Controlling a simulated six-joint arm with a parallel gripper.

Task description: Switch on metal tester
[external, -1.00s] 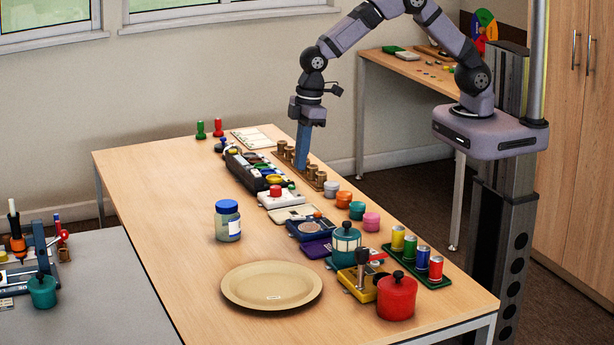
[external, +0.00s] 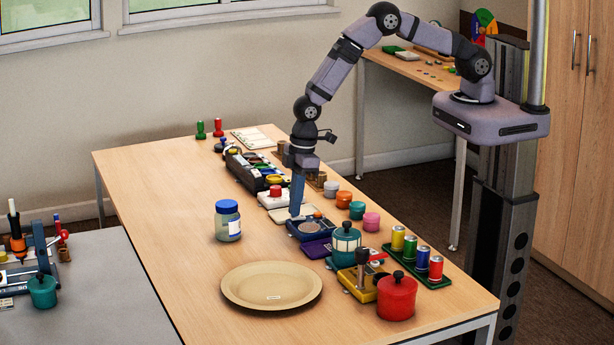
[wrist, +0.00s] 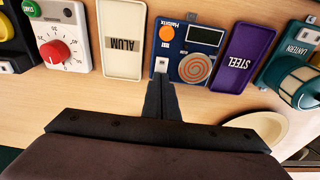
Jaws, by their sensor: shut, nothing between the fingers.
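The metal tester is a dark blue box (external: 310,231) in the middle of the row on the table. In the wrist view the tester (wrist: 205,42) shows an orange spiral pad (wrist: 195,68), a dark display, an orange round button (wrist: 166,33) and a small white switch (wrist: 161,65) at its near left corner. My gripper (external: 296,214) is shut and empty, pointing down beside the tester. In the wrist view its fingertips (wrist: 163,80) are close to the white switch; I cannot tell whether they touch it. The switch's position is unclear.
A cream ALUM tray (wrist: 123,65) lies left of the tester and a purple STEEL tray (wrist: 241,58) right of it. A white box with a red knob (wrist: 64,30) and a teal lantern (wrist: 295,80) flank these. A beige plate (external: 271,301) lies toward the front.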

